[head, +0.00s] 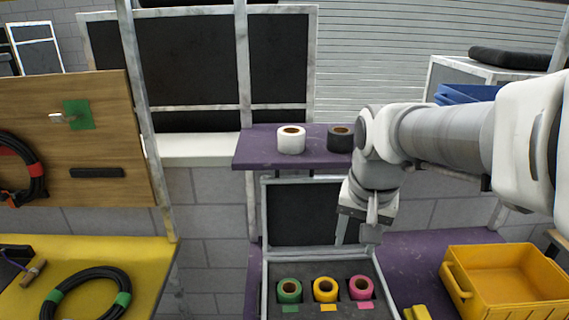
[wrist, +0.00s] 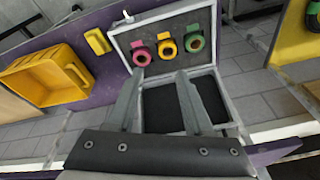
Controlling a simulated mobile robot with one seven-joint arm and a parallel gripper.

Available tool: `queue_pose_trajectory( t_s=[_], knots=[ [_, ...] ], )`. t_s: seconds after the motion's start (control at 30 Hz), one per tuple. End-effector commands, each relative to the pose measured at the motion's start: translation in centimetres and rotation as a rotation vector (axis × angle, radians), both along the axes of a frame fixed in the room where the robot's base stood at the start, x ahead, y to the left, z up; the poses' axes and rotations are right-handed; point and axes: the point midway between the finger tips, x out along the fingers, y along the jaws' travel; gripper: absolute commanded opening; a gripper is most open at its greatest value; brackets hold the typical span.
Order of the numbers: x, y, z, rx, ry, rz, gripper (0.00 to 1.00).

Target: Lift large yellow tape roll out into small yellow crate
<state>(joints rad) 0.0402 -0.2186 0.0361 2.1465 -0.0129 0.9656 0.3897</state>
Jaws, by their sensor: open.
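The large yellow tape roll (head: 325,290) sits in a dark foam case (head: 307,256), between a green roll (head: 289,291) and a pink roll (head: 361,288). It also shows in the wrist view (wrist: 167,47), at the far end of the case. The small yellow crate (head: 503,278) stands on the purple bench to the right of the case; it shows at the left of the wrist view (wrist: 45,75) and looks empty. My gripper (head: 357,235) is open and empty above the case, in front of its raised lid and apart from the rolls. Its fingers show in the wrist view (wrist: 157,80).
A small yellow block (head: 416,313) lies between case and crate. A purple shelf (head: 256,152) above the lid holds a white roll (head: 291,140) and a black roll (head: 340,139). A yellow table (head: 140,262) with a coiled black cable (head: 87,294) stands at left.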

Motion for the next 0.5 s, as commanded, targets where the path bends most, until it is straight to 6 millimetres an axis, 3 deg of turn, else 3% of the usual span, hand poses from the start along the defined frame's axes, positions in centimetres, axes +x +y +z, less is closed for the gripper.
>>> queue_pose_trajectory(
  t_s=[0.3,0.5],
  knots=[
    [7.0,-0.3,-5.9,0.045,0.141,-0.220,0.52],
    [10.0,-0.5,-9.5,0.061,0.207,-0.332,0.52]
  ],
)
